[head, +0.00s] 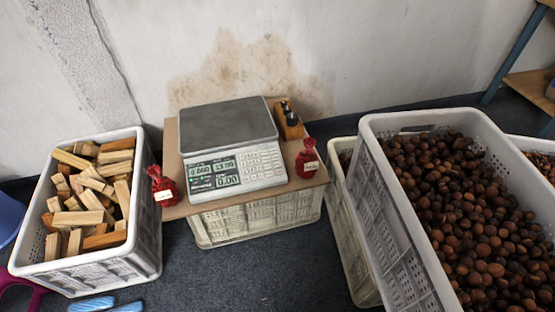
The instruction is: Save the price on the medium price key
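A price scale (228,145) stands on a brown board over an upturned-looking white crate. Its dark grey weighing plate (227,124) is empty. The green display (212,173) has lit digits that seem to read 0.000, 13.00 and 0.00. The keypad (262,164) with small pale keys is right of the display on the front panel. The key labels are too small to read, so I cannot tell which is the medium price key. Nothing touches the keypad. Neither of my grippers is in view.
Red net bags with tags stand left (163,187) and right (307,159) of the scale. A wooden block with dark tools (289,120) is behind right. A wood-filled crate (147,215) stands left, a chestnut-filled crate (395,213) right. Blue objects (92,304) lie on the floor.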

